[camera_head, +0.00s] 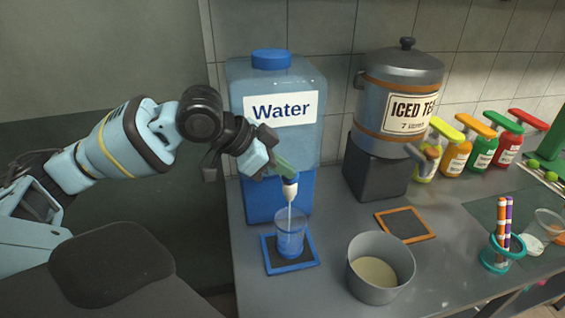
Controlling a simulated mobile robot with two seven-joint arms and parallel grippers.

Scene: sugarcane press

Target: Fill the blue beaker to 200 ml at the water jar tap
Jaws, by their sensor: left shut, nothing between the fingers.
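The water jar (318,145) is a blue container with a "Water" label and stands at the left end of the counter. Its tap (290,188) points down at the front, and a pale stream falls from it into the blue beaker (291,234). The beaker stands upright under the tap on a blue-edged square mat (308,263). It looks partly filled, but I cannot read its marks or the level. My left gripper (268,152) is shut with nothing held, its fingers at the tap's green lever (284,168). My right gripper is out of view.
A grey pot (386,285) with pale contents stands right of the beaker. An iced tea urn (398,85) sits on a dark block behind an empty orange-edged mat (406,224). Several coloured bottles and a tube rack (501,257) stand farther right.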

